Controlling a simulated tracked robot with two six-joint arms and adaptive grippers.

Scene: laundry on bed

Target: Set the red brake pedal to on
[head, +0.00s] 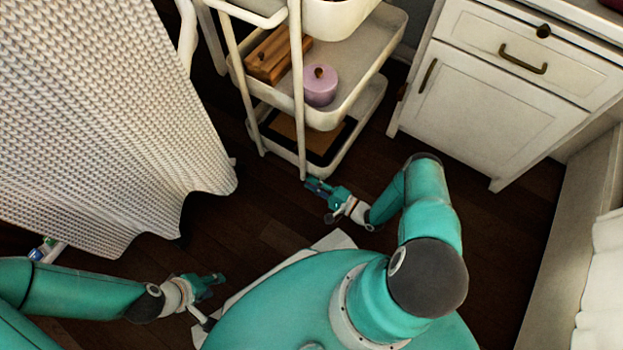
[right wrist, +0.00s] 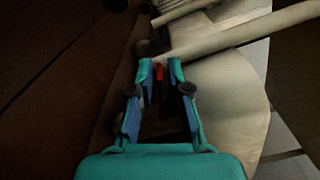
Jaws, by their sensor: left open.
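The white rolling cart (head: 345,115) stands at the top middle of the head view. In the right wrist view, a small red brake pedal (right wrist: 159,72) shows between the fingertips of my right gripper (right wrist: 162,66), low by the cart's pale frame. A gap shows beside the pedal, so the fingers look open around it; contact is unclear. The head view shows my right gripper (head: 314,187) at floor level by the foot of the cart's front post; the pedal is hidden there. My left gripper (head: 212,283) is open and empty at the lower left, away from the cart.
A white cabinet (head: 490,110) stands right of the cart. A white textured cloth (head: 110,110) hangs at the left. The cart carries a wooden box (head: 268,60) and a lilac lidded jar (head: 320,86). Dark floor (head: 255,235) is clear between cloth and cart.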

